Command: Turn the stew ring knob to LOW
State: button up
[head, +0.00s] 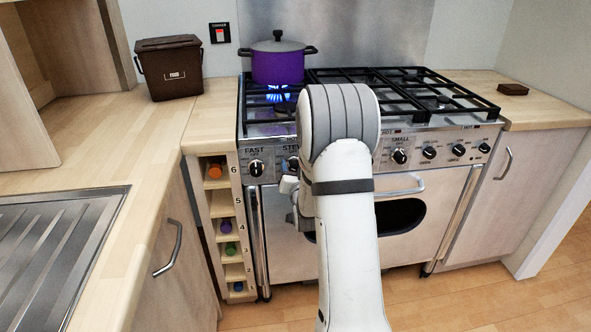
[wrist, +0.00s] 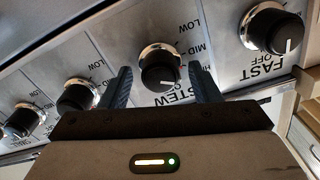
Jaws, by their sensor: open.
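The stew ring knob (wrist: 158,68) is black with a silver skirt on the cooker's front panel. In the wrist view it sits between the fingers of my gripper (wrist: 160,72), which is open with one finger on each side; I cannot tell whether they touch it. Its white mark points to the lower right, towards the STEW lettering, away from LOW at the upper right. In the head view the knob (head: 293,163) shows only partly beside my arm, which hides most of my gripper. A purple pot (head: 278,64) stands over a lit blue flame (head: 279,97).
The FAST knob (wrist: 272,32) is close by on the right in the wrist view, and another knob (wrist: 78,95) is on the left. The oven door handle (head: 402,188) juts out below the panel. A bottle rack (head: 207,197) stands left of the cooker.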

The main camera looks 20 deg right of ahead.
jog(key=c, duration=1)
jog(key=shift+f+b, duration=0.1)
jog(key=shift+b, duration=0.35)
jog(key=n+b, duration=0.2)
jog(key=shift+f+b, duration=0.15)
jog(key=shift+b, duration=0.15)
jog(key=n+b, duration=0.2)
jog(key=b, duration=0.1)
jog(key=shift+a+n, duration=0.1)
jog(key=shift+n, duration=0.2)
jog(key=n+b, duration=0.4)
jog(key=b, duration=0.1)
jog(key=shift+a, duration=0.1)
jog(key=shift+n+b, duration=1.55)
jog(key=shift+n, duration=0.05)
jog(key=shift+r, duration=0.25)
